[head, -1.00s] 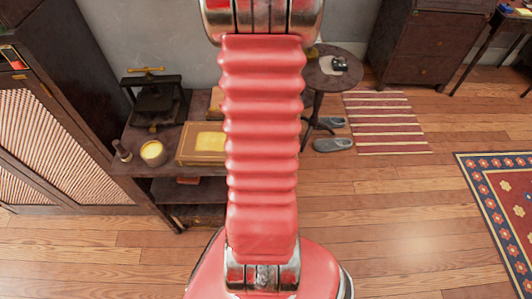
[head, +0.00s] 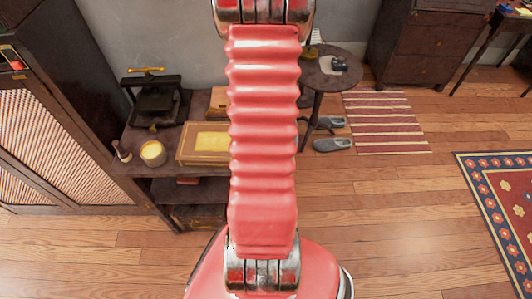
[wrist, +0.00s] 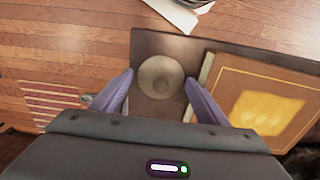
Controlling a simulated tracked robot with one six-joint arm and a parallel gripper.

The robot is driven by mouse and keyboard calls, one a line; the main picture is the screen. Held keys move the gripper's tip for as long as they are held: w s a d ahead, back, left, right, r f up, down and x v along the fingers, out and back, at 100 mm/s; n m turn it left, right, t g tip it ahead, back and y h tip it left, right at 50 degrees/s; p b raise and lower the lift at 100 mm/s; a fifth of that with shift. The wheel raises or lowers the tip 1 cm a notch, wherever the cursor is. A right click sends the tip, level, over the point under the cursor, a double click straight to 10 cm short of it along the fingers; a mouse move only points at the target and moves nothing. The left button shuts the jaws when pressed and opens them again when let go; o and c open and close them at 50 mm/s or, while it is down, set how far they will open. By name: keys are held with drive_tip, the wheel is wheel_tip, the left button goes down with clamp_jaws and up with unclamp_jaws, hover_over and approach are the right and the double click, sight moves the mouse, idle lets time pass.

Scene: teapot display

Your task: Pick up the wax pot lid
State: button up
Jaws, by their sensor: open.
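In the wrist view a round, dull beige lid (wrist: 160,77) with a small raised centre lies on the dark table top. It appears to be the wax pot lid. My gripper (wrist: 159,81) is open, with one purple-grey finger to the left of the lid and one to the right. Gaps show between the fingers and the lid; the height above it is hard to tell. In the head view my arm hides the lid and gripper. The wax pot (head: 153,154), open with yellow wax inside, stands on the table's left part.
A large book (head: 204,143) with a yellow panel lies on the table (head: 145,136); in the wrist view it is right of the lid, close to my right finger. A black press (head: 155,98) stands behind the pot. A round side table (head: 318,76) stands to the right.

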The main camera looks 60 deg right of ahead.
drive_tip(key=shift+c, duration=0.6)
drive_tip(key=c, duration=0.7)
wheel_tip(320, 180, up, 10)
drive_tip(key=shift+w, duration=0.1)
idle(0.7)
